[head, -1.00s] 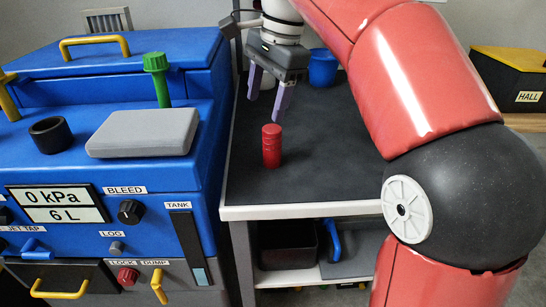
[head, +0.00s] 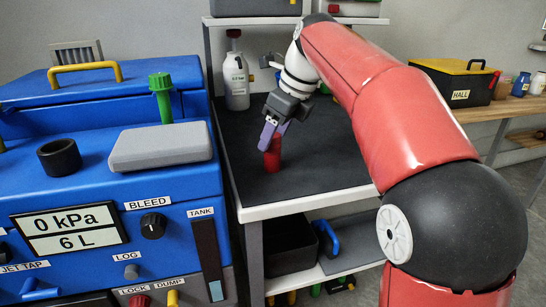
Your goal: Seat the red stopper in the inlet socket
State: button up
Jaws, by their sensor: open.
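The red stopper (head: 273,158) stands upright on the dark top of the side table, near its left edge. My gripper (head: 271,141) is tilted down over it, with its purple fingers open at the stopper's upper part. One finger covers part of the stopper; I cannot tell whether the fingers touch it. A black, open, ring-shaped socket (head: 59,168) stands on the blue machine at the left. No label for it shows, so I cannot confirm that it is the inlet.
A white bottle (head: 236,82) stands at the table's back left. The dark table top (head: 325,155) is clear to the right of the stopper.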

jog(key=shift+x, duration=1.05)
jog(key=c, duration=1.2)
jog(key=shift+o, duration=0.2)
